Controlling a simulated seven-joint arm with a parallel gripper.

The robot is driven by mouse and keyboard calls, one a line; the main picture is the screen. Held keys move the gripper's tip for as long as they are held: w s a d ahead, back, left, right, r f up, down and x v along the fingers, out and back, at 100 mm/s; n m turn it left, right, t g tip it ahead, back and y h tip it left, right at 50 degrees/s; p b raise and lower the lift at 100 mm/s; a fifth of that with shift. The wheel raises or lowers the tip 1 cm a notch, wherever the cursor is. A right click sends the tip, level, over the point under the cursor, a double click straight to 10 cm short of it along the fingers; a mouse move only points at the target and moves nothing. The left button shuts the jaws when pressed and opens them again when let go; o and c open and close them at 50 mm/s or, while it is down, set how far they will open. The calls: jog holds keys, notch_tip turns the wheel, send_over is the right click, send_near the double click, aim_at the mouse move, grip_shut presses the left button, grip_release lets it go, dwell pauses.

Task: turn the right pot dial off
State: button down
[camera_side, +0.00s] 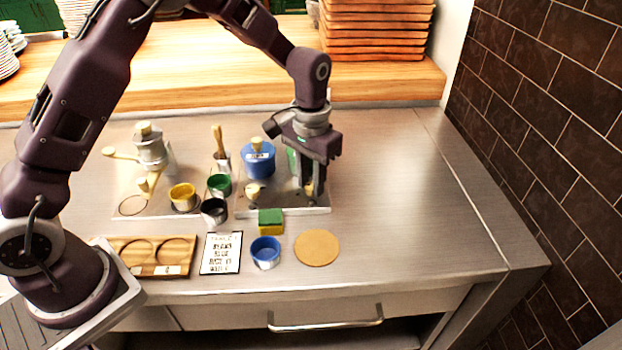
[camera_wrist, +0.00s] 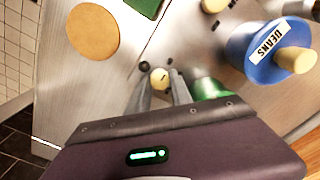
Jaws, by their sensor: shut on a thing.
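My gripper (camera_side: 314,188) points down at the front right of the hob plate. In the wrist view, its fingers (camera_wrist: 161,84) are shut on the right pot dial (camera_wrist: 160,76), a small cream knob with a dark mark on its top. In the side view the fingers mostly hide this dial. The green right pot (camera_wrist: 208,88) stands behind it, largely covered by my gripper. The blue pot (camera_side: 258,160), labelled BEANS, stands to the left with its own cream dial (camera_side: 253,190) in front.
A green and yellow sponge (camera_side: 270,222), a blue cup (camera_side: 265,252) and a round tan mat (camera_side: 317,247) lie in front of the hob. Several cups and a coffee maker (camera_side: 150,148) stand to the left. The steel counter on the right is clear.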

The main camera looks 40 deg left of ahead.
aim_at(311, 185)
jog(key=shift+r, duration=0.1)
jog(key=c, duration=1.1)
grip_release()
jog(key=shift+c, duration=0.2)
notch_tip(311, 185, up, 7)
jog(key=shift+r, duration=0.1)
